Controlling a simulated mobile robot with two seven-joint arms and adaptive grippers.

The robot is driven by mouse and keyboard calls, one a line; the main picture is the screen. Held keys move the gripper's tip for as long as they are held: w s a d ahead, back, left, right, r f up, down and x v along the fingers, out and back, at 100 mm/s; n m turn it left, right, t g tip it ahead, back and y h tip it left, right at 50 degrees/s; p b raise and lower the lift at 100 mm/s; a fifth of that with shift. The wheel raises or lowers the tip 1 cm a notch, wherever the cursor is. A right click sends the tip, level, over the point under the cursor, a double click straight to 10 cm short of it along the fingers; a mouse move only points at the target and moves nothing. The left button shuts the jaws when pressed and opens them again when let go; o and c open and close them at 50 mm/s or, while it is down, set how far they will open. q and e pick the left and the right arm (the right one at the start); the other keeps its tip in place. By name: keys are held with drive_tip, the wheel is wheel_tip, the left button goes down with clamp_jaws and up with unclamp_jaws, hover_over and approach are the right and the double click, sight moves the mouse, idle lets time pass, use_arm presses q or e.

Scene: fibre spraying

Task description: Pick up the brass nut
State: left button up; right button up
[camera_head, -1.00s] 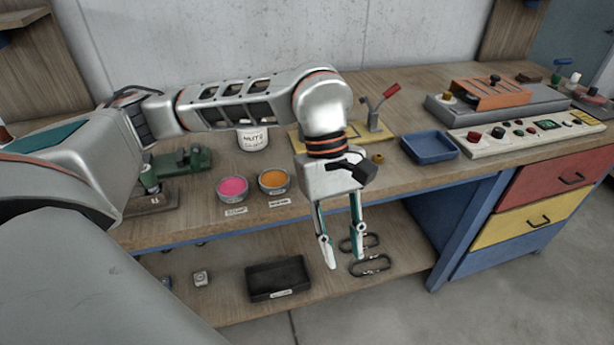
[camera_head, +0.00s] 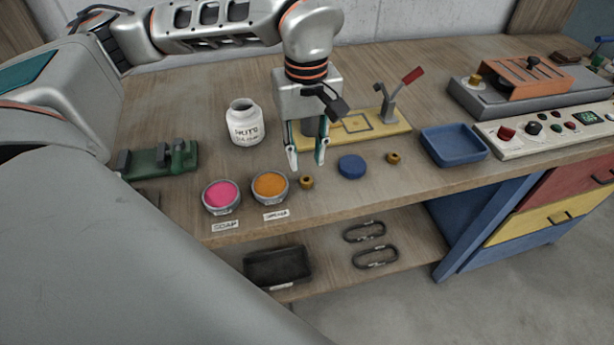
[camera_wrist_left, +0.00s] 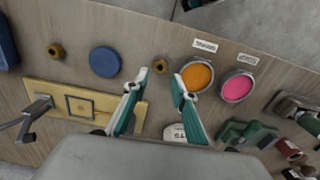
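Two small brass nuts lie on the wooden table. One brass nut (camera_head: 306,182) is just right of the orange bowl; it also shows in the left wrist view (camera_wrist_left: 160,66), ahead of and between the fingertips. The other brass nut (camera_head: 393,158) lies right of the blue disc and shows in the left wrist view (camera_wrist_left: 56,50). My left gripper (camera_head: 306,163) is open and empty, pointing down above the table behind the nearer nut; its fingers are apart in the left wrist view (camera_wrist_left: 160,82). My right gripper is not in view.
A blue lid-like disc (camera_head: 352,166) lies between the nuts. Bowls of pink (camera_head: 221,195) and orange (camera_head: 269,186) stand left. A white jar labelled NUTS (camera_head: 244,122), a yellow plate with lever (camera_head: 368,127) and a blue tray (camera_head: 455,146) stand around.

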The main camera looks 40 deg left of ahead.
sight(306, 179)
use_arm(q)
wheel_tip(306, 179, down, 6)
idle(0.4)
clamp_jaws()
